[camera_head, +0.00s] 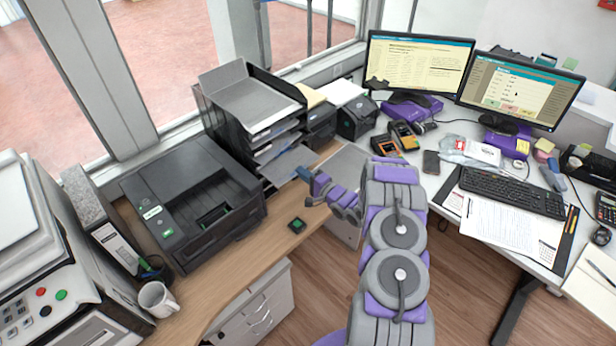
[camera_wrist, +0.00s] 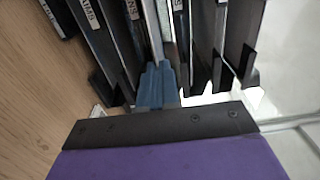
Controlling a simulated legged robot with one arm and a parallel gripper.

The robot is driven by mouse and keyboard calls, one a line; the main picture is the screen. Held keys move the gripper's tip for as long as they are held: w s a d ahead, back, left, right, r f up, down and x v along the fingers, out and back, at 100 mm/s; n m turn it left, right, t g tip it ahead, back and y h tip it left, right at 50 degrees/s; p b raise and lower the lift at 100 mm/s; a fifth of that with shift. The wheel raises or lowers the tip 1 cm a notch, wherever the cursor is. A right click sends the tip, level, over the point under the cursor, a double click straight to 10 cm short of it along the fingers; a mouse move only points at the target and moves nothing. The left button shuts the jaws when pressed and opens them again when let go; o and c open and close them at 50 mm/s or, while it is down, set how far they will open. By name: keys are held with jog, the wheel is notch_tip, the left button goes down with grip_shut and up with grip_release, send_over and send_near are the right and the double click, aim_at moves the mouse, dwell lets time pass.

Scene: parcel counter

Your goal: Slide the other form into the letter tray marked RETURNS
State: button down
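The letter trays (camera_head: 268,135) form a black stack beside the printer. The wrist view shows their fronts on edge, with partly cut-off labels; one tray (camera_wrist: 133,45) has a label ending in "NS". A pale form (camera_head: 290,165) sticks out of the stack's front, its inner part hidden inside. In the wrist view the form (camera_wrist: 153,35) is a thin light strip seen edge-on, just right of the "NS" label. My gripper (camera_head: 304,174) is at its outer edge, close to the tray fronts. Its blue fingers (camera_wrist: 158,85) are together, apparently pinching the form.
A black printer (camera_head: 190,200) stands left of the stack. A small dark device (camera_head: 297,225) lies on the wooden counter (camera_head: 240,270). A mug (camera_head: 158,299) stands at the lower left. Monitors, a keyboard (camera_head: 512,193) and papers fill the right desk.

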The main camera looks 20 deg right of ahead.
aim_at(292, 167)
jog(key=shift+w+a, duration=0.45)
jog(key=shift+w, duration=0.15)
jog(key=shift+w+a, duration=0.4)
jog(key=shift+w, duration=0.2)
jog(key=shift+p+x, duration=0.3)
jog(key=shift+x, duration=0.5)
jog(key=shift+w+d, duration=0.1)
jog(key=shift+w, duration=0.2)
jog(key=c, duration=1.8)
grip_release()
jog(key=o, duration=0.5)
jog(key=shift+o, duration=0.4)
jog(key=shift+o, duration=0.7)
